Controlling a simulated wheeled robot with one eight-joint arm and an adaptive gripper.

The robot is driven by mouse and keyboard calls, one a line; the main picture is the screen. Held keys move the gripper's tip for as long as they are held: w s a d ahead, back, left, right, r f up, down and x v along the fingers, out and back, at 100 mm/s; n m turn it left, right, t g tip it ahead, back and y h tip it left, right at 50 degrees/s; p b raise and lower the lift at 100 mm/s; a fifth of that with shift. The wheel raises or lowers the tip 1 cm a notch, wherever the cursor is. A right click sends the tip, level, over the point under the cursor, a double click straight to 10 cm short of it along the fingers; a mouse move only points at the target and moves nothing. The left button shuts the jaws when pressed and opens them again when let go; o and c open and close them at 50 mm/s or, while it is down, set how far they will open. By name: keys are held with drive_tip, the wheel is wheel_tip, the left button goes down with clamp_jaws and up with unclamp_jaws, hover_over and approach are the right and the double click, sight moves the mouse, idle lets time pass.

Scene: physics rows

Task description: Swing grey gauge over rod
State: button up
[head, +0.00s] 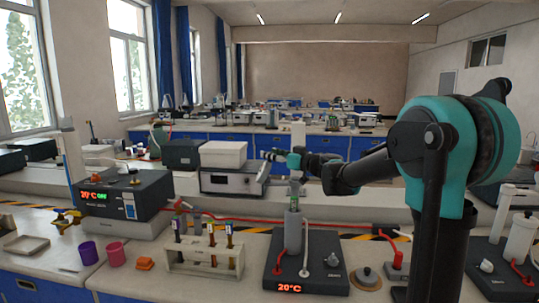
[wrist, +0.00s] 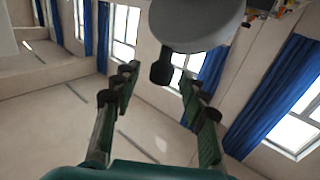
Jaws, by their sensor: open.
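My gripper (head: 268,155) is raised above the bench in the head view and points left. In the wrist view my gripper (wrist: 155,90) has its two fingers spread, with nothing between the pads. A grey rounded body (wrist: 195,22) with a dark stub shows near the fingertips in the wrist view; it may be the grey gauge, but I cannot be sure. Its distance from the fingers is unclear. A thin upright rod (head: 70,155) with a pale top stands at the far left of the head view. I cannot tell whether it is the task's rod.
A dark hotplate (head: 307,262) with a grey cylinder (head: 293,237) stands below my arm. A test-tube rack (head: 205,260) is to its left, with purple (head: 88,252) and pink (head: 116,256) cups beyond. A heater unit (head: 125,197) and a white box (head: 223,154) stand farther back.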

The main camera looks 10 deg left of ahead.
drive_tip(key=shift+w+a, duration=0.4)
drive_tip(key=shift+a, duration=0.2)
drive_tip(key=shift+c, duration=0.4)
clamp_jaws()
